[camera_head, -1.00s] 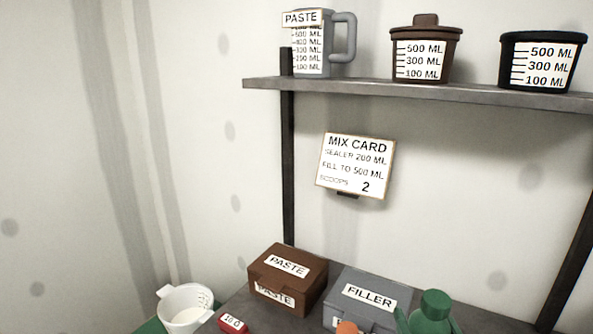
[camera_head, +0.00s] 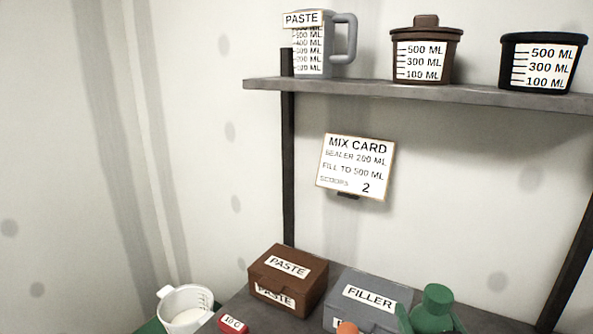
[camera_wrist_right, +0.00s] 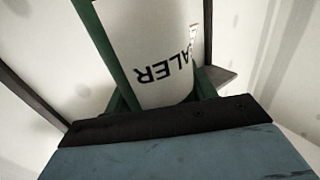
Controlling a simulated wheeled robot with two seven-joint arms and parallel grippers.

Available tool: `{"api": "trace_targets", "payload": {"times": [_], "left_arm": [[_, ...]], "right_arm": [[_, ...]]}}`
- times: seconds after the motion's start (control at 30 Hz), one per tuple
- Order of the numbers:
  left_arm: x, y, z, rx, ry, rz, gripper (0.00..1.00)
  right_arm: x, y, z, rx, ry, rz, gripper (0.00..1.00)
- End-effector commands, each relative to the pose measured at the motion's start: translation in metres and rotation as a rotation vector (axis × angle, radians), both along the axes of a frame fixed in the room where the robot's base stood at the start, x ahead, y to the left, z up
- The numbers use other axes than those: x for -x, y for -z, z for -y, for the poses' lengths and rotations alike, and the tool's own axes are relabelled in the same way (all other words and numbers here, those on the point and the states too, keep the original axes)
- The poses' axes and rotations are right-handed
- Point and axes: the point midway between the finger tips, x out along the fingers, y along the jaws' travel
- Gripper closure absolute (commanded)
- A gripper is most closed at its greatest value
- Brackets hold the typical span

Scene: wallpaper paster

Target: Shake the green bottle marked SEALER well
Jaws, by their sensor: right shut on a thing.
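The green bottle (camera_head: 437,309) is at the bottom right of the head view, with only its cap and shoulder showing. In the right wrist view its white label (camera_wrist_right: 145,45) fills the middle, and part of the word SEALER reads upside down. My right gripper (camera_wrist_right: 158,92) is shut on the bottle, with a green finger along each side of it. In the head view a green finger (camera_head: 404,319) shows just left of the bottle. The lower part of the bottle is cut off in the head view. My left gripper is not in view.
A brown PASTE box (camera_head: 288,274) and a grey FILLER box (camera_head: 368,299) stand on the bench. A white cup (camera_head: 185,308) and a red item (camera_head: 232,323) are to the left. A shelf (camera_head: 420,91) with containers and a mix card (camera_head: 356,166) are above.

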Motion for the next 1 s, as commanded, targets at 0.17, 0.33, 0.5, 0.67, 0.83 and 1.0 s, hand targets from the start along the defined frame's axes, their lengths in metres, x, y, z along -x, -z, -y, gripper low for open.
{"api": "trace_targets", "payload": {"times": [0.17, 0.33, 0.5, 0.67, 0.83, 1.0], "left_arm": [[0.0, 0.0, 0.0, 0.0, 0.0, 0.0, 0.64], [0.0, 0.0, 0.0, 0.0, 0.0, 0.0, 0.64], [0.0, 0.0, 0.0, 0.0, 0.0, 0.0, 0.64], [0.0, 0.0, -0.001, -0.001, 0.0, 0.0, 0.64], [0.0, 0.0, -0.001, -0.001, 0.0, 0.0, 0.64], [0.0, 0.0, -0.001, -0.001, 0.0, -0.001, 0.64]], "right_arm": [[0.0, -0.03, 0.0, 0.001, -0.001, -0.007, 0.86], [0.0, 0.051, 0.0, 0.001, -0.002, -0.006, 0.86], [-0.001, -0.022, 0.0, -0.003, 0.003, 0.028, 0.86], [0.0, -0.03, 0.0, 0.002, -0.001, -0.007, 0.86], [0.0, 0.051, -0.001, 0.001, -0.002, -0.006, 0.86], [-0.001, -0.022, 0.0, -0.003, 0.003, 0.028, 0.86]]}}
